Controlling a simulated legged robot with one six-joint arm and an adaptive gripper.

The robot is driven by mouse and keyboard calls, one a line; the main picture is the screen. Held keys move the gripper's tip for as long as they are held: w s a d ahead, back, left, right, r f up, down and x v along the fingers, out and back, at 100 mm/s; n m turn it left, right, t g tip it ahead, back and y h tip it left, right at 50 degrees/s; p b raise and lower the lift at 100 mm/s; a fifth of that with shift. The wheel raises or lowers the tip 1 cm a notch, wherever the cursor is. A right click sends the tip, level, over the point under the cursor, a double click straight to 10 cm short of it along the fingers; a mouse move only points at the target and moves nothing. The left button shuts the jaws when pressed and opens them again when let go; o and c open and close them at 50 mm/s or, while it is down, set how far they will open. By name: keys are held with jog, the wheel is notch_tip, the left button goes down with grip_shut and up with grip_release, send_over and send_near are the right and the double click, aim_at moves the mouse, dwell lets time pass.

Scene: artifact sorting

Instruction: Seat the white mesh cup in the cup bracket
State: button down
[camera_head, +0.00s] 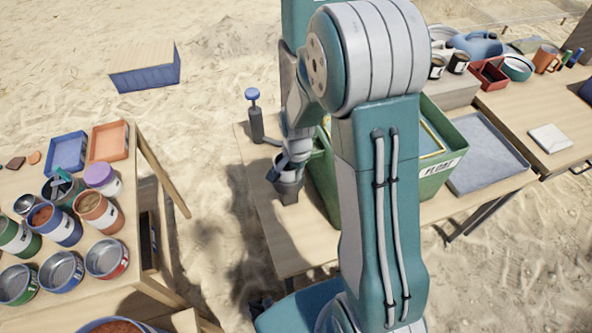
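My gripper (283,168) points down at the left end of the middle table, just above a small dark cup-shaped holder (288,192). The holder may be the cup bracket, but I cannot tell for sure. Something pale shows between my fingers and the holder's top. It may be the white mesh cup, but it is too small and too covered to make out. Whether my fingers are open or shut on it is not clear. My arm hides part of the table behind.
A dark post with a blue knob (254,112) stands behind my gripper. A green bin labelled "FLOAT" (436,175) sits close to the right, partly behind my arm. A grey tray (486,150) lies beyond it. The left table holds several cans and two trays.

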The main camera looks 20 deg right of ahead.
jog(key=shift+f, duration=0.2)
jog(key=c, duration=0.7)
grip_release()
notch_tip(320, 180, up, 11)
jog(key=shift+r, duration=0.4)
